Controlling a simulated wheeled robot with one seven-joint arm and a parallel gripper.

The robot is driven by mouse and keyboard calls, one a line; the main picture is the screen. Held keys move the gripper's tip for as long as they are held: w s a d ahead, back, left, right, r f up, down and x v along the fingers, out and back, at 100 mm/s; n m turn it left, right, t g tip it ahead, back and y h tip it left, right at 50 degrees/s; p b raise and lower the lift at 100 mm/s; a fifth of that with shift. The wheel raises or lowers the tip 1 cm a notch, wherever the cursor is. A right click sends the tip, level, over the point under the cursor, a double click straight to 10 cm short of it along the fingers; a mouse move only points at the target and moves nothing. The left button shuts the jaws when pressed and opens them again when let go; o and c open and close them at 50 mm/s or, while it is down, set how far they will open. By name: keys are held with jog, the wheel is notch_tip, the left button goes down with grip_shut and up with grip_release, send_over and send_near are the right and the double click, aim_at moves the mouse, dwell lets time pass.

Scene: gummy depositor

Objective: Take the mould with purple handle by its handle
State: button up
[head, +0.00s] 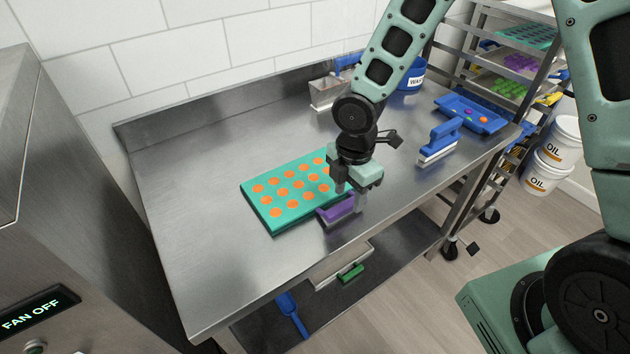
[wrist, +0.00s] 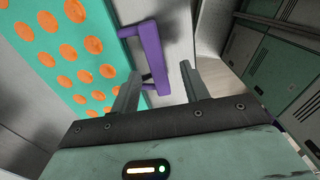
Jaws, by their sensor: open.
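The mould (head: 272,206) is a teal slab with rows of orange round cavities, lying flat on the steel table. Its purple handle (head: 337,210) sticks out at the mould's front right side. In the wrist view the mould (wrist: 62,50) is at the left and the purple handle (wrist: 150,50) is at the top middle. My gripper (head: 350,200) is open, just above the handle. In the wrist view its two fingers (wrist: 160,85) stand on either side of the handle's near end. I cannot tell whether they touch it.
A blue-handled scraper (head: 440,143) and a blue tray (head: 470,114) stand on the right of the steel table (head: 190,200). A metal scoop (head: 328,92) and a blue bucket (head: 411,76) are at the back. A rack (head: 500,60) stands right. The table's left part is clear.

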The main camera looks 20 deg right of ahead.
aim_at(346, 204)
jog(key=shift+w+a+f, duration=0.1)
jog(key=shift+w+f, duration=0.05)
jog(key=shift+f, duration=1.05)
jog(key=shift+w+f, duration=0.1)
jog(key=shift+f, duration=1.05)
grip_shut()
jog(key=shift+r, duration=0.1)
notch_tip(346, 204, up, 10)
jog(key=shift+f, duration=0.1)
